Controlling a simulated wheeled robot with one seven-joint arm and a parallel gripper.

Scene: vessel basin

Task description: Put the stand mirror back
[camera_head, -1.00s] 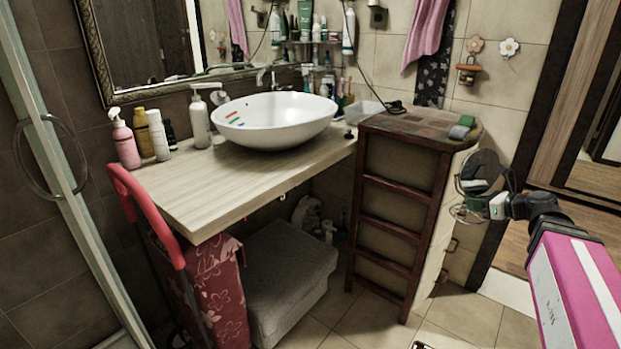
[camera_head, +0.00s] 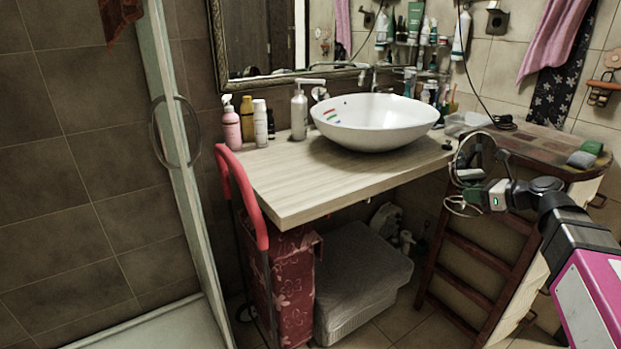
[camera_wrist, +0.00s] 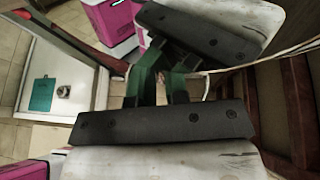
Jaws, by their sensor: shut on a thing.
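The stand mirror (camera_head: 471,158) is small and round, with a thin wire stand below it. In the head view it is in front of the right end of the wooden counter (camera_head: 290,185) and the left edge of the brown cabinet. My gripper (camera_head: 478,195) is shut on it at the lower part, between disc and wire stand. The mirror appears held up in the air. In the wrist view the gripper's fingers (camera_wrist: 165,88) are close together, and a thin light curved wire runs beside them. The exact grip point is hidden.
A white basin (camera_head: 372,120) stands on the counter, with several bottles to its left. A green and grey sponge (camera_head: 584,157) lies on the cabinet top (camera_head: 540,143). The front left of the counter is bare. A red handle (camera_head: 243,195) rises at its left end.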

